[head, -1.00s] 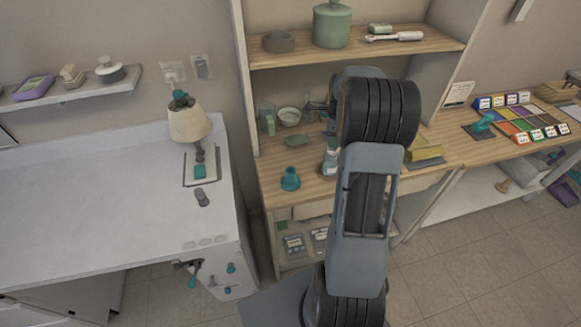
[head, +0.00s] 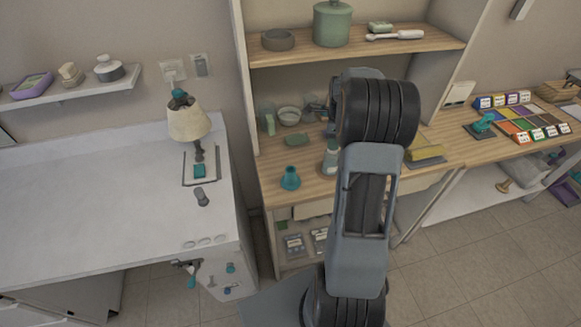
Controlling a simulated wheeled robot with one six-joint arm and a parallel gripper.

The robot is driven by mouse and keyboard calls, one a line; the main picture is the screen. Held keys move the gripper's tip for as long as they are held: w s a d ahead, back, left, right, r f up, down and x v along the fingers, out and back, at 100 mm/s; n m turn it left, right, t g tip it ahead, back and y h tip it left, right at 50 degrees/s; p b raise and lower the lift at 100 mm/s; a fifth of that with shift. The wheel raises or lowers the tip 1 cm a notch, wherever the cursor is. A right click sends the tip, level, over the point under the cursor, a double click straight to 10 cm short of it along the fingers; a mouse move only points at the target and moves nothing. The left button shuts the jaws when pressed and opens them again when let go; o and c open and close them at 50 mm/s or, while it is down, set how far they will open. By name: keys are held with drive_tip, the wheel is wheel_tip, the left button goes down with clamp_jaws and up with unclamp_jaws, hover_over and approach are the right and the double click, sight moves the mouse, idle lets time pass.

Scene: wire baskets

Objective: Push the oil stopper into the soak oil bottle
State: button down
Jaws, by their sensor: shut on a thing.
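A pale grey bottle-like thing (head: 331,160) stands on the wooden desk top, partly covered by my arm; it may be the soak oil bottle. A small teal flared piece (head: 290,178) stands upright to its left, near the front edge. I cannot tell whether either is the task's bottle. No oil stopper can be made out. My gripper is hidden behind my own arm, so its jaws and anything in them do not show.
The wooden desk top (head: 270,185) also holds a white bowl (head: 289,116), a green block (head: 297,139) and a yellow-topped box (head: 426,153). A shelf (head: 300,56) with a green pot (head: 332,23) hangs above. A white counter (head: 90,220) is at left.

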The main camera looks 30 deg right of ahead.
drive_tip(key=shift+f+b, duration=0.3)
drive_tip(key=shift+f, duration=0.25)
drive_tip(key=c, duration=0.7)
unclamp_jaws()
drive_tip(key=shift+r, duration=0.3)
drive_tip(key=shift+r+p, duration=3)
drive_tip(key=shift+r, duration=0.75)
wheel_tip(320, 180, up, 14)
drive_tip(key=b, duration=0.1)
